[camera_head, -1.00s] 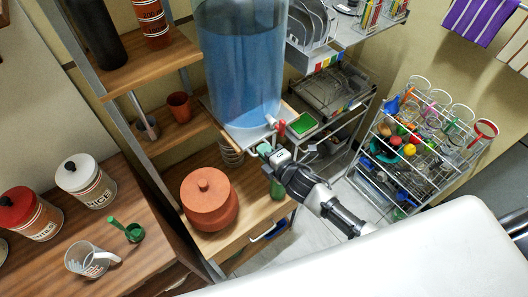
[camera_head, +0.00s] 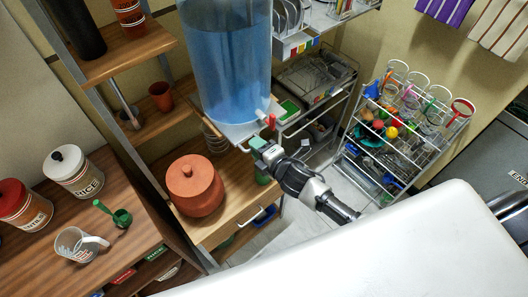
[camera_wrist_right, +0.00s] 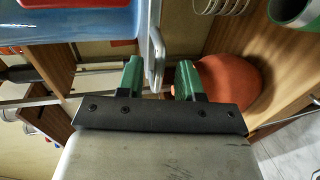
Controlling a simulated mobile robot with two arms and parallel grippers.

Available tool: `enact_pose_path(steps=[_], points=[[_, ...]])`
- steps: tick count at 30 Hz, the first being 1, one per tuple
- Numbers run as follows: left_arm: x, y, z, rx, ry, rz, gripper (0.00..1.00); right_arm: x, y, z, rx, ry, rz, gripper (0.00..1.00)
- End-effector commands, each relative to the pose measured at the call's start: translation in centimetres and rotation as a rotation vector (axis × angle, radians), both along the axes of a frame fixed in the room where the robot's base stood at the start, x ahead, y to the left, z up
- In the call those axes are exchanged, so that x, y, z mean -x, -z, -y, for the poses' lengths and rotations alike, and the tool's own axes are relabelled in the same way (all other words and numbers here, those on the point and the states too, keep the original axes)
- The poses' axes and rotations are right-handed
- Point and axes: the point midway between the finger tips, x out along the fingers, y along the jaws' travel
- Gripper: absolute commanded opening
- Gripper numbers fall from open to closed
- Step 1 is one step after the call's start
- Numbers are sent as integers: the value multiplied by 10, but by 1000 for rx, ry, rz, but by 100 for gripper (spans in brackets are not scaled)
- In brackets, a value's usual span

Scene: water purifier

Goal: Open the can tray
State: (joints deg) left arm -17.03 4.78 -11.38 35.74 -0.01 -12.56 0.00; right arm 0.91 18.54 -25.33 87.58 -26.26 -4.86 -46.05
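A large blue water can (camera_head: 228,65) stands on a pale tray-like base (camera_head: 236,132) above the wooden shelf. A red tap (camera_head: 270,122) sticks out at its front right. I cannot tell for certain which part is the can tray. My right gripper (camera_head: 258,145) is just below and in front of that base. In the right wrist view, its green fingers (camera_wrist_right: 160,82) are apart. A thin grey bar or edge (camera_wrist_right: 156,55) lies between and just beyond them; contact cannot be told. My left gripper is not in view.
A terracotta pot (camera_head: 195,185) stands on the wooden shelf left of my right gripper. A wire dish rack (camera_head: 400,140) with cups is at the right. A wooden counter (camera_head: 40,245) with canisters and a measuring cup is at the left.

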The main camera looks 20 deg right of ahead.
Motion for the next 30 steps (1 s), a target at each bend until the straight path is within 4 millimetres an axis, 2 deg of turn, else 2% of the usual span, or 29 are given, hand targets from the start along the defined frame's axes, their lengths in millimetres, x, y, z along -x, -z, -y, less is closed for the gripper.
enact_pose_path(steps=[5,12,16,21,30], points=[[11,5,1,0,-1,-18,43,21,-2,8,3,0,-2,36],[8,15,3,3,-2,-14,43,66,-11,25,3,-1,-5,36],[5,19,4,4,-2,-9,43,83,-16,32,3,1,-5,36],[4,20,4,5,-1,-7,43,94,-20,36,2,1,-5,36],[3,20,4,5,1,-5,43,96,-21,36,2,1,-5,36]])
